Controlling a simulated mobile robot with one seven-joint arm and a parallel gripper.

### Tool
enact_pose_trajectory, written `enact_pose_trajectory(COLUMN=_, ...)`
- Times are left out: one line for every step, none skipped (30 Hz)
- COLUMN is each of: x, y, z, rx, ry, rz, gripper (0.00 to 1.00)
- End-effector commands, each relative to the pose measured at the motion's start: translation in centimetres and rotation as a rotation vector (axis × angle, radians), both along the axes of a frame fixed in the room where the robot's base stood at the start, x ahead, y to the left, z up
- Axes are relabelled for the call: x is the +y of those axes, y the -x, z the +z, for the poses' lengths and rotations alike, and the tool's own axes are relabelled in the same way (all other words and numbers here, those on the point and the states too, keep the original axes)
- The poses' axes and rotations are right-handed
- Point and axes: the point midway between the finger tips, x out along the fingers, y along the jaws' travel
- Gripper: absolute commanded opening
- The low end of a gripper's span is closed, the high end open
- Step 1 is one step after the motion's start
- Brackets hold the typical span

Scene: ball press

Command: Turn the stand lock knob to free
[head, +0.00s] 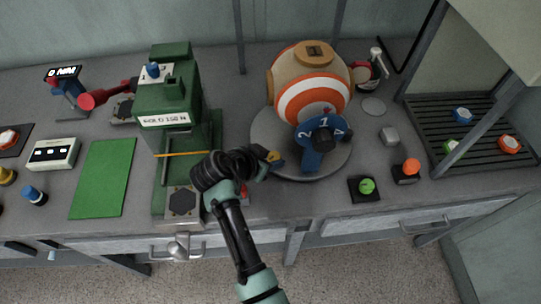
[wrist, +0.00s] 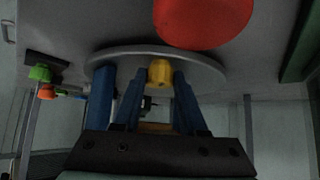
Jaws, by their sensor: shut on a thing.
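The yellow stand lock knob (wrist: 160,73) shows in the wrist view at the rim of the round grey stand (wrist: 110,52). My gripper (wrist: 159,88) has its blue fingers on either side of the knob and is shut on it. In the head view my gripper (head: 276,160) is at the left front edge of the stand (head: 262,130), with a small yellow patch at its tip. An orange-and-white ball (head: 312,98) sits on the stand, with a blue numbered part (head: 318,155) at its front. The knob's lock marking is not readable.
A green press (head: 168,100) stands close left of my gripper. A large red rounded thing (wrist: 203,20) is near the fingers in the wrist view. Right of the stand are a green button (head: 367,186), an orange button (head: 411,167) and a dark slatted rack (head: 480,125).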

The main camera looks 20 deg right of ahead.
Motion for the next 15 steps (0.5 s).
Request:
enact_pose_trajectory(x=-0.02, y=0.19, z=0.16, rx=0.001, ry=-0.003, rz=0.025, gripper=0.0)
enact_pose_trajectory(x=-0.03, y=0.2, z=0.19, rx=0.0, ry=-0.002, rz=0.043, gripper=0.0)
enact_pose_trajectory(x=-0.05, y=0.29, z=0.18, rx=0.003, ry=-0.002, rz=0.071, gripper=0.0)
enact_pose_trajectory(x=-0.07, y=0.28, z=0.24, rx=0.001, ry=-0.002, rz=0.093, gripper=0.0)
enact_pose_trajectory(x=-0.1, y=0.32, z=0.26, rx=0.001, ry=-0.003, rz=0.117, gripper=0.0)
enact_pose_trajectory(x=-0.13, y=0.37, z=0.28, rx=0.001, ry=-0.003, rz=0.151, gripper=0.0)
enact_pose_trajectory(x=-0.17, y=0.41, z=0.3, rx=0.002, ry=-0.002, rz=0.176, gripper=0.0)
enact_pose_trajectory(x=-0.21, y=0.48, z=0.3, rx=0.002, ry=-0.003, rz=0.202, gripper=0.0)
enact_pose_trajectory(x=-0.28, y=0.49, z=0.38, rx=0.0, ry=-0.002, rz=0.24, gripper=0.0)
enact_pose_trajectory(x=-0.3, y=0.53, z=0.36, rx=0.0, ry=-0.003, rz=0.267, gripper=0.0)
enact_pose_trajectory(x=-0.37, y=0.55, z=0.4, rx=0.0, ry=-0.002, rz=0.296, gripper=0.0)
enact_pose_trajectory(x=-0.38, y=0.58, z=0.41, rx=0.0, ry=-0.003, rz=0.334, gripper=0.0)
enact_pose_trajectory(x=-0.42, y=0.6, z=0.4, rx=0.0, ry=-0.003, rz=0.362, gripper=0.0)
enact_pose_trajectory(x=-0.45, y=0.59, z=0.45, rx=-0.001, ry=-0.003, rz=0.39, gripper=0.0)
enact_pose_trajectory(x=-0.49, y=0.6, z=0.46, rx=-0.001, ry=-0.003, rz=0.429, gripper=0.0)
